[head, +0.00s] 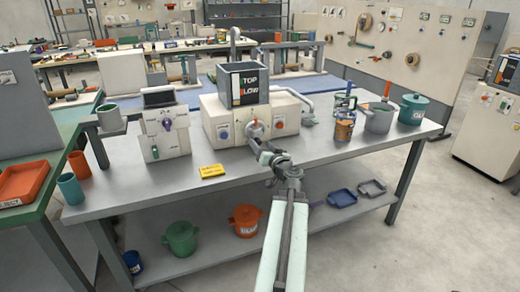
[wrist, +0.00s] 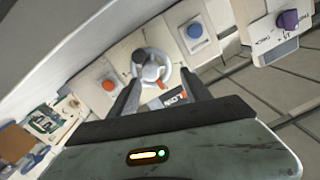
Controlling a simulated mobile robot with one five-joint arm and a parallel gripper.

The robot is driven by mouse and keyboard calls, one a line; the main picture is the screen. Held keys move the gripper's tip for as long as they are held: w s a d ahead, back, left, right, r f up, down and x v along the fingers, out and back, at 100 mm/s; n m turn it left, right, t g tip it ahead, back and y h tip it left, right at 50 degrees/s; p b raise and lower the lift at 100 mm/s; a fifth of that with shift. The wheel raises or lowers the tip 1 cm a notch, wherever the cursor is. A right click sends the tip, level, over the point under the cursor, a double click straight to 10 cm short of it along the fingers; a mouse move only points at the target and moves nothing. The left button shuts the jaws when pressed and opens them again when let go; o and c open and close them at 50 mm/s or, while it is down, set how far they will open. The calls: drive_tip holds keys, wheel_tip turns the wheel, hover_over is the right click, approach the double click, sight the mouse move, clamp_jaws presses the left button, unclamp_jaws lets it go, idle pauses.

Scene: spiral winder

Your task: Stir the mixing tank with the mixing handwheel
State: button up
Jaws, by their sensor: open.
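The mixing handwheel (head: 256,129) is a small grey wheel on the body's front. In the wrist view the handwheel (wrist: 153,70) shows a dark knob (wrist: 139,56) at its upper left and an orange mark at its lower edge. My gripper (head: 266,153) is in front of the wheel. Its open fingers (wrist: 160,78) point at the wheel, one on either side in the picture. I cannot tell whether they touch it.
A blue button (head: 223,132) and a red button (head: 279,122) flank the wheel. A cream dispenser (head: 163,136) stands left, and a yellow label (head: 212,171) lies in front. The table's front strip is mostly clear.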

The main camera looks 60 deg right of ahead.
sight(259, 133)
drive_tip(key=shift+s+d+m+h, duration=0.35)
drive_tip(key=shift+s+d, duration=0.45)
drive_tip(key=shift+s, duration=0.3)
drive_tip(key=x, duration=0.8)
clamp_jaws()
